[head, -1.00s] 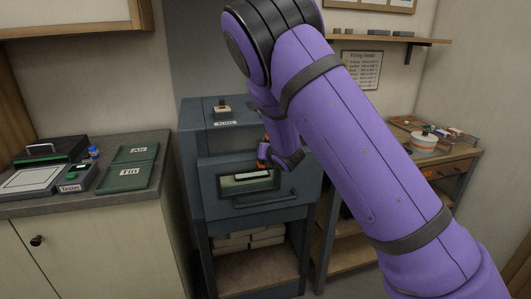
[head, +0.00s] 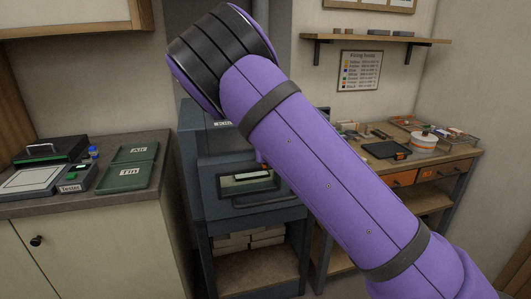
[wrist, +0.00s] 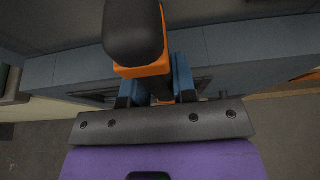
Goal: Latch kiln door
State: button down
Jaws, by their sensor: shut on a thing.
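The blue-grey kiln (head: 188,150) stands in the middle of the head view. Its door (head: 212,172) looks flush with the body, with a small window (head: 245,184) and a bar handle below it partly behind my arm. In the head view my gripper is hidden behind my purple arm. In the wrist view my gripper (wrist: 156,88) is shut on an orange piece with a rounded black end (wrist: 133,32), which looks like the latch handle. The kiln's blue-grey edge (wrist: 60,70) runs behind it. I cannot tell whether the latch is engaged.
At right a wooden workbench (head: 455,156) carries a dark tray (head: 386,150) and a white pot (head: 424,143). A shelf (head: 375,39) hangs above. White bricks lie under the kiln.

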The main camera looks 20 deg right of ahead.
jog(key=c, duration=0.9)
grip_release()
jog(key=v, duration=1)
jog(key=shift+s+r, duration=0.2)
jog(key=shift+s, duration=0.15)
